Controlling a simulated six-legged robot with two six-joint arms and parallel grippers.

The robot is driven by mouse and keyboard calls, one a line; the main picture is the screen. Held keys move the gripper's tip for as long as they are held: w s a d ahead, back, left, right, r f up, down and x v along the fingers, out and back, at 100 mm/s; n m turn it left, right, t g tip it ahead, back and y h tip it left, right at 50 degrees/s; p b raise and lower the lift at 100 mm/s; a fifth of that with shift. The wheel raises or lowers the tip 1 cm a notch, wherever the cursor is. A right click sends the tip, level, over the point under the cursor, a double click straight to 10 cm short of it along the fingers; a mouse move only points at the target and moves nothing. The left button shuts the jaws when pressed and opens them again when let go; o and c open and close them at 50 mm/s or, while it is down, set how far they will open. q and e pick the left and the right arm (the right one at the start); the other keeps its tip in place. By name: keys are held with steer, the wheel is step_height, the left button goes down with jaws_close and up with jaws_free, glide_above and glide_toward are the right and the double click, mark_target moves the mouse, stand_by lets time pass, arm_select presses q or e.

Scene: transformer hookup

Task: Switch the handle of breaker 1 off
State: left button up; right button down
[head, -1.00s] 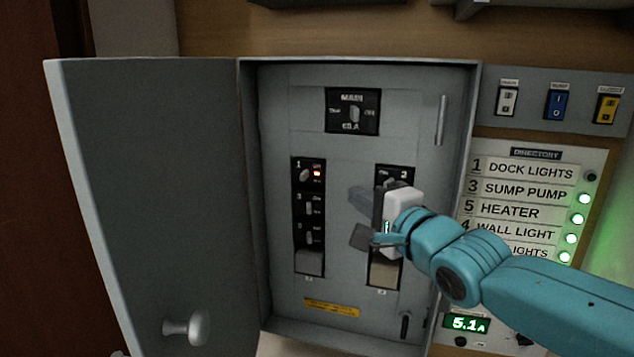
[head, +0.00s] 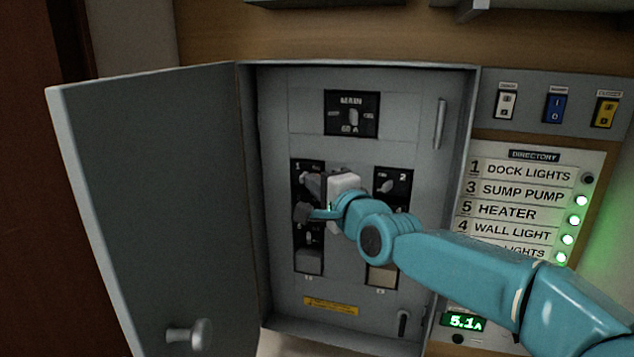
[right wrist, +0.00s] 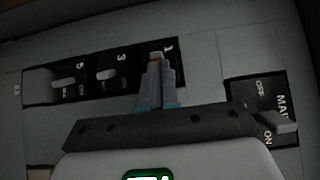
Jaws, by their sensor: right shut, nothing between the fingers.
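Breaker 1 (head: 304,164) is at the top of the left breaker column in the open grey panel. Its handle shows in the right wrist view (right wrist: 155,56) just at the fingertips; I cannot tell whether they touch it. My right gripper (head: 309,183) is shut and empty, with its fingers pointing at breaker 1. In the right wrist view the closed fingers (right wrist: 154,78) reach up to the number 1 breaker. The gripper hides most of breaker 1's face and much of breaker 3 in the head view. My left gripper is not in view.
Breakers 3 (right wrist: 108,74) and 5 (right wrist: 66,82) sit beside breaker 1 in the same column. The main breaker (head: 351,114) is above, and breaker 2 (head: 388,184) is to the right. The panel door (head: 150,200) stands open at left. A directory (head: 530,200) is at right.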

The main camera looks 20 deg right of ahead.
arm_select(q)
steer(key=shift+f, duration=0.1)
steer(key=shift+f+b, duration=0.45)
steer(key=shift+b, duration=0.05)
arm_select(e)
steer(key=shift+w+a, duration=0.15)
steer(key=shift+a, duration=0.45)
steer(key=shift+w+a, duration=0.15)
steer(key=shift+a, duration=0.4)
steer(key=shift+s+d, duration=0.15)
